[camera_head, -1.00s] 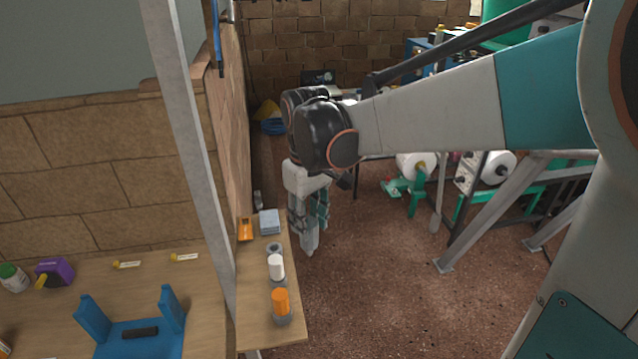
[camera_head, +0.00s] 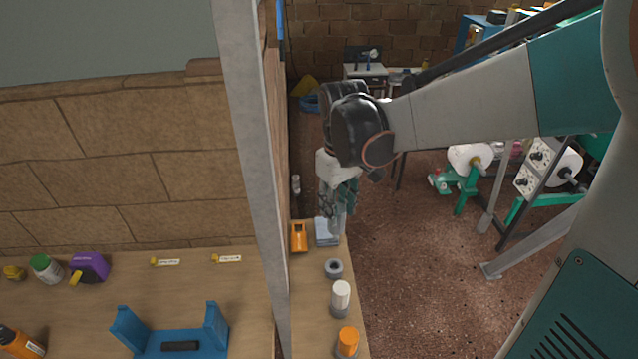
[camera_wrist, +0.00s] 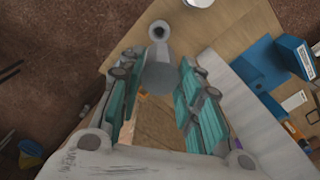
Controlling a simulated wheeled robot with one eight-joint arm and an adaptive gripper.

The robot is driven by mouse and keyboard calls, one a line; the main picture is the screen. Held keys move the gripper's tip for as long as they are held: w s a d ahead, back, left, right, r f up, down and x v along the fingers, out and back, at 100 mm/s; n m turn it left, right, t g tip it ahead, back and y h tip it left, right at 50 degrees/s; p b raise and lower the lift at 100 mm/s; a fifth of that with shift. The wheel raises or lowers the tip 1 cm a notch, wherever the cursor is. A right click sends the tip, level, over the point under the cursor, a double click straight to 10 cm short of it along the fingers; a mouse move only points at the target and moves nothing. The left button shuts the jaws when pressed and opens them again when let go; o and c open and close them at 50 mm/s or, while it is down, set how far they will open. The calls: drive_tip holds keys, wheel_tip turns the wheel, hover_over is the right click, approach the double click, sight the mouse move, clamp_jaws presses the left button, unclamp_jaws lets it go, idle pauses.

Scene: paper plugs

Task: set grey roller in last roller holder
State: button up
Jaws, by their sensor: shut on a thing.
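My gripper (camera_head: 338,208) hangs pointing down near the far end of the narrow wooden shelf (camera_head: 312,318). In the wrist view its fingers (camera_wrist: 158,100) are closed around a grey roller (camera_wrist: 158,76). The empty grey holder (camera_head: 334,268), a ring with a dark hole, stands on the shelf nearer than my gripper. In the wrist view this holder (camera_wrist: 158,29) shows just beyond the roller's end; I cannot tell the height gap. A white roller (camera_head: 341,294) and an orange roller (camera_head: 348,337) stand upright in the other holders.
A light-blue stack (camera_head: 323,232) and an orange box (camera_head: 299,238) sit at the shelf's far end, close to my gripper. A grey post (camera_head: 250,150) rises along the shelf's left side. Left of it, a bench carries a blue stand (camera_head: 213,330). Open floor lies right.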

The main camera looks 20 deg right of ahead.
wheel_tip(320, 180, down, 15)
drive_tip(key=b, duration=0.2)
idle(0.3)
drive_tip(key=shift+w, duration=0.1)
drive_tip(key=o, duration=1.2)
drive_tip(key=shift+f, duration=0.1)
wheel_tip(320, 180, up, 12)
drive_tip(key=shift+r+p, duration=0.25)
drive_tip(key=shift+p, duration=0.7)
drive_tip(key=s+r+m+t, duration=0.3)
drive_tip(key=s+r+t, duration=0.4)
drive_tip(key=s, duration=0.6)
drive_tip(key=shift+s+r+m, duration=0.2)
drive_tip(key=shift+r+m, duration=0.2)
drive_tip(key=shift+r, duration=0.75)
